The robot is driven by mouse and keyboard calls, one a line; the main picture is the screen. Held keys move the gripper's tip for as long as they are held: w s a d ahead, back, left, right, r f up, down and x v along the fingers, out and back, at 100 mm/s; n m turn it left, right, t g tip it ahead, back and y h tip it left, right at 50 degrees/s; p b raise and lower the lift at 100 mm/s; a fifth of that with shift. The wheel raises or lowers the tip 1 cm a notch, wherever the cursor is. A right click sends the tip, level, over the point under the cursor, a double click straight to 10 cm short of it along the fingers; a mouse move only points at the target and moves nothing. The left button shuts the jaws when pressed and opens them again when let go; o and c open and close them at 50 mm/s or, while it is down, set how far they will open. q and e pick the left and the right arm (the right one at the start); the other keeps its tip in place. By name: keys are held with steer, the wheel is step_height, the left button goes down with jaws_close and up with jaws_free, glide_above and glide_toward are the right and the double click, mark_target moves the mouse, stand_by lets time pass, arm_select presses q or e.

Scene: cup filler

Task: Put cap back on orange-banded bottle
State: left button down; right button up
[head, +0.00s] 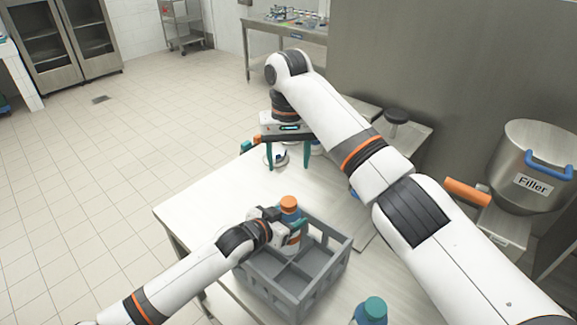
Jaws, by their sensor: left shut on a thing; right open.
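A blue bottle (291,216) with an orange top (289,202) stands upright at the back of the grey divided crate (310,290). My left gripper (291,235) is shut on this bottle from the left side. I cannot tell whether its base rests in a compartment. My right gripper (288,165) is open, fingers pointing down, over the far part of the table. A small white and dark blue object (276,159) is by its left finger; it is partly hidden and I cannot tell what it is or whether they touch.
A bottle with a teal top (373,308) stands right of the crate, at the bottom edge. A steel filler vessel (535,165) with a blue handle is at the right. My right arm crosses above the table (210,200), whose left part is bare.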

arm_select(q)
steer(key=shift+c, duration=1.5)
jaws_free()
steer(key=b+v, duration=0.1)
steer(key=v, duration=1.1)
steer(key=shift+b, duration=0.35)
